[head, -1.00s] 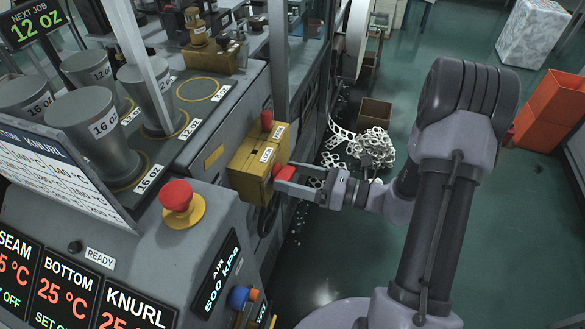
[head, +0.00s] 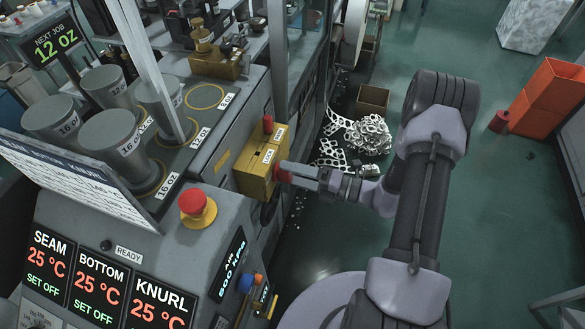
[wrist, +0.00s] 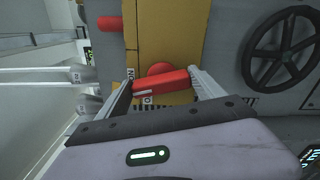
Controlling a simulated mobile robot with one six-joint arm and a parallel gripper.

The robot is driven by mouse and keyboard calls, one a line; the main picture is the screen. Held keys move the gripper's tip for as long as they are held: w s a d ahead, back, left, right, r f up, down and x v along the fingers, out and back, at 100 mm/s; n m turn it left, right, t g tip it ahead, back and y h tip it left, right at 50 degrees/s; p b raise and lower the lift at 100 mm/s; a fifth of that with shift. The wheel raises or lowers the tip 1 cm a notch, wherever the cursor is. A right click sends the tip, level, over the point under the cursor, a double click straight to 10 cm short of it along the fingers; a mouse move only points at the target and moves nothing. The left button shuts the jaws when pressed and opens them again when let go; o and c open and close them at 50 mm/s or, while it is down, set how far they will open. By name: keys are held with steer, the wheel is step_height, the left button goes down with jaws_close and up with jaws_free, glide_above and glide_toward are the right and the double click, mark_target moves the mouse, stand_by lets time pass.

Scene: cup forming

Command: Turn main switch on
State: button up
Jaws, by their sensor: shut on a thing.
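The main switch is a red handle (wrist: 160,82) on the face of a yellow box (wrist: 180,35). In the wrist view the handle lies nearly level, with a pale mark near its left end and a red round hub behind it. My gripper (wrist: 163,84) is shut on the handle, one finger at each end. In the head view the yellow box (head: 251,170) is on the side of the machine, and my gripper (head: 284,174) reaches it from the right. The fingers hide part of the handle (head: 279,176) there. The small lettering behind the handle is partly covered.
A red emergency button (head: 192,201) is on the console. Metal scrap (head: 368,135) lies on the floor behind my arm.

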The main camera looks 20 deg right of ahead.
steer(key=shift+m+p, duration=0.65)
steer(key=shift+m, duration=0.75)
steer(key=shift+f, duration=0.1)
steer(key=o, duration=1.4)
steer(key=shift+c, duration=0.2)
steer(key=v, duration=1.7)
steer(key=shift+s+d+p, duration=0.15)
steer(key=shift+d+p, duration=0.05)
steer(key=shift+p, duration=0.25)
